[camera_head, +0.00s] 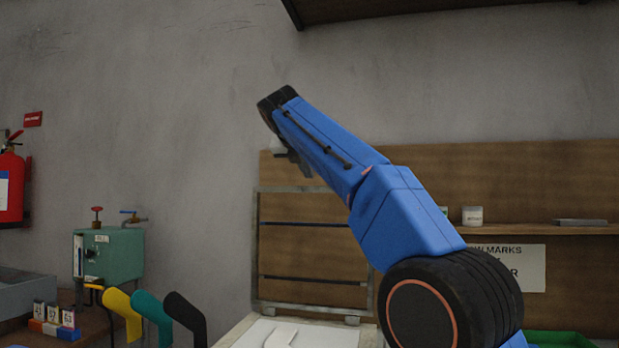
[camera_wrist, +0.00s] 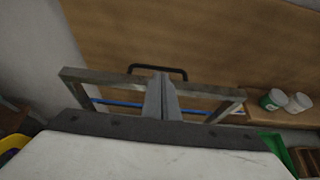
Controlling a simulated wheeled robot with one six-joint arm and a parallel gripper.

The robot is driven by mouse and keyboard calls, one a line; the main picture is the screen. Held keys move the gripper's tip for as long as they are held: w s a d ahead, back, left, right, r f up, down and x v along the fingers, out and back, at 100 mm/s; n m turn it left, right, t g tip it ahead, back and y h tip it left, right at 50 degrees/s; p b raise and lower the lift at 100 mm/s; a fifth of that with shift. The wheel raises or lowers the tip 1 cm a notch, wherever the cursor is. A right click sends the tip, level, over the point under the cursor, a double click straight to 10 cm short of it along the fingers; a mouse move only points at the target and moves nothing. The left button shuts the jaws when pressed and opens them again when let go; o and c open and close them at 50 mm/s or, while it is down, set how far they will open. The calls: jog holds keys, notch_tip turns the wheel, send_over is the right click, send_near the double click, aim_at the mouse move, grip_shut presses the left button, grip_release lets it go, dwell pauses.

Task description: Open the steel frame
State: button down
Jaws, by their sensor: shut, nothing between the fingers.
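The steel frame (camera_head: 256,250) stands upright at the back edge of a pale board (camera_head: 255,335) in the head view, with dark bars across it. In the head view my gripper (camera_head: 296,160) is small and partly hidden, just above the frame's top.
A wooden panel and shelf (camera_head: 560,229) with a pot (camera_head: 472,215) are behind at right. A green tray (camera_head: 560,340) lies low at right.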

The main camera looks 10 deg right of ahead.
jog(key=v, duration=1.3)
jog(key=shift+s+a, duration=0.15)
jog(key=shift+s, duration=0.15)
